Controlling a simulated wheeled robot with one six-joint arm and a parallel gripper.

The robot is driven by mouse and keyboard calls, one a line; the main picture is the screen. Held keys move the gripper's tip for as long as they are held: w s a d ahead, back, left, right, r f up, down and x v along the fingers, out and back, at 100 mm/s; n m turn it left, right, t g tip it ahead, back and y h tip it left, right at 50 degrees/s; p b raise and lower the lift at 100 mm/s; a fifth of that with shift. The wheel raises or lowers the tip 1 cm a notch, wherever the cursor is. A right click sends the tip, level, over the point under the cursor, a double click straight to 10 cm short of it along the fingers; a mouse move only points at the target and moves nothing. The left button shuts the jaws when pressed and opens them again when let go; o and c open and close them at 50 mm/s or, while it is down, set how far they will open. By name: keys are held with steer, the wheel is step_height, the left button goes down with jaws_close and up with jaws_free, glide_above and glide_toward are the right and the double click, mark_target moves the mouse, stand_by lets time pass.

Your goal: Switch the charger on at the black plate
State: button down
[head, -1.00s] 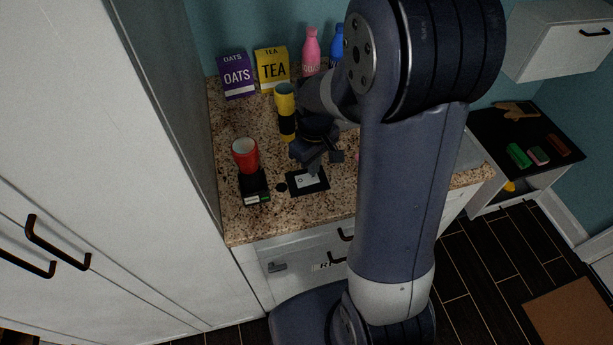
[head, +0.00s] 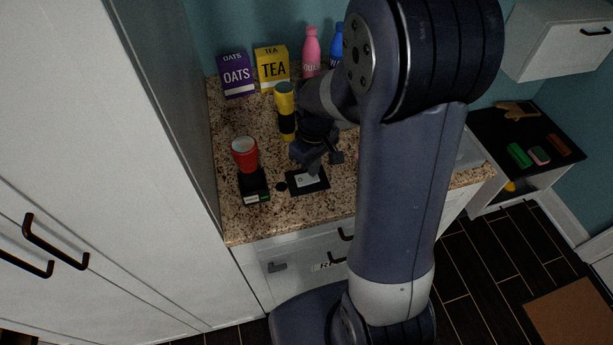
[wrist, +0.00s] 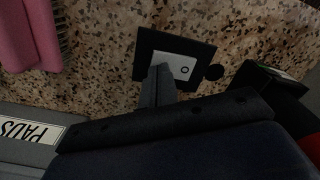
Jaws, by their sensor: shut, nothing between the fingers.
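The black plate (head: 294,186) lies flat on the speckled counter and carries a light switch panel (head: 304,181) with a small dark round mark. In the wrist view the black plate (wrist: 145,50) and the pale panel (wrist: 183,67) show close to my fingers. My gripper (head: 313,172) is shut and empty, pointing down with its tips over the panel. In the wrist view my gripper (wrist: 160,75) overlaps the panel's edge; I cannot tell whether it touches. A small black disc (wrist: 213,72) lies beside the plate.
A yellow-and-black flashlight (head: 286,112) stands behind. An oats box (head: 237,75), a tea box (head: 272,68) and bottles line the wall. A pink cloth (wrist: 30,35) is near in the wrist view.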

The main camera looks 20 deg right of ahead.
steer(key=shift+f+b, duration=0.4)
steer(key=shift+f, duration=0.15)
steer(key=shift+r, duration=0.1)
steer(key=shift+r+p, duration=2.85)
steer(key=shift+r, duration=0.65)
steer(key=shift+f, duration=0.15)
step_height(320, 180, down, 7)
steer(key=b, duration=0.5)
steer(key=shift+b, duration=0.4)
steer(key=shift+r, duration=0.3)
